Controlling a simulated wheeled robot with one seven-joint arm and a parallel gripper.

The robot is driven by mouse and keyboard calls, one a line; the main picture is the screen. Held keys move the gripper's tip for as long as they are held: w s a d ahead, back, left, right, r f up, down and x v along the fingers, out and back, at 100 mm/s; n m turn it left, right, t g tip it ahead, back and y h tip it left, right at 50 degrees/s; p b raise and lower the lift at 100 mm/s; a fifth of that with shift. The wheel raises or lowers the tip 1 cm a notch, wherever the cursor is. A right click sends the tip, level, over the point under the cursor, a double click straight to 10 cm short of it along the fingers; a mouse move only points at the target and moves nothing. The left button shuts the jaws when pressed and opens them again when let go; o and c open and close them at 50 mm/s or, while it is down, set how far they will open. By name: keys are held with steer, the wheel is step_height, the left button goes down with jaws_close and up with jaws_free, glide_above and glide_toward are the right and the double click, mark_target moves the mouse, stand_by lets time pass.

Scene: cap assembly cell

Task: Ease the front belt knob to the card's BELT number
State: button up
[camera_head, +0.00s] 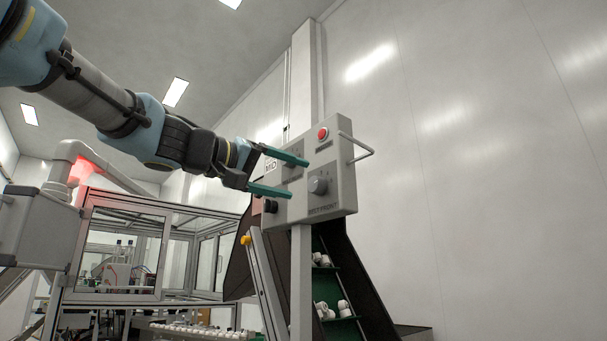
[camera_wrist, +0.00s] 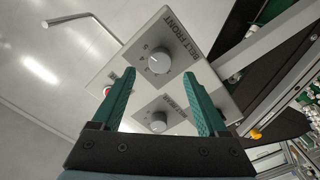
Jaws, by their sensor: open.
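The front belt knob (camera_head: 318,185) is a round grey dial on the grey control box (camera_head: 341,205), above the label BELT FRONT. It also shows in the wrist view (camera_wrist: 154,66), between and beyond the fingertips, with its face clear. My gripper (camera_head: 280,174) has green fingers, open and empty, in front of the box's left part and apart from the knob. In the wrist view, the fingertips (camera_wrist: 159,76) stand wide on both sides of the knob. A second knob (camera_wrist: 158,122) sits nearer, between the fingers. A card (camera_head: 271,164) reading MID is partly hidden by my gripper; no BELT number is readable.
A red button (camera_head: 323,133) sits at the box's top. A bent metal handle (camera_head: 358,147) sticks out at its right side. A grey post (camera_head: 301,270) carries the box. A dark conveyor with white caps (camera_head: 325,311) runs behind. The space right of the box is clear.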

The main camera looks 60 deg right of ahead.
mark_target(312, 184)
steer(key=shift+p+x, duration=0.85)
steer(key=shift+x, duration=1.5)
jaws_close()
